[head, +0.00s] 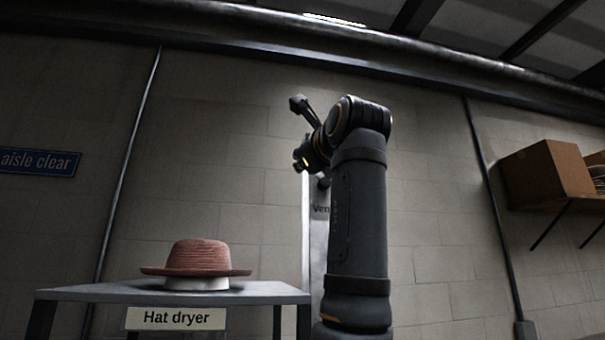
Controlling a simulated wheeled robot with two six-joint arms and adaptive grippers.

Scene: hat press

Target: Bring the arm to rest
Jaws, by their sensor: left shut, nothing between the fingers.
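My left arm rises upright through the middle of the head view and bends at its elbow near the top. Its forearm points away and to the left. My left gripper (303,158) is at the end of it, small and partly hard to make out. It is shut and empty, held up in front of the block wall, well above the hat dryer table and to the right of the hat, touching nothing. My right gripper is not in view.
A reddish brimmed hat (197,260) sits on a pale block on the grey hat dryer table (105,293) at the lower left. A pale column marked "Ven…" (317,235) stands behind my arm. A cardboard box (547,173) sits on a wall shelf at the right.

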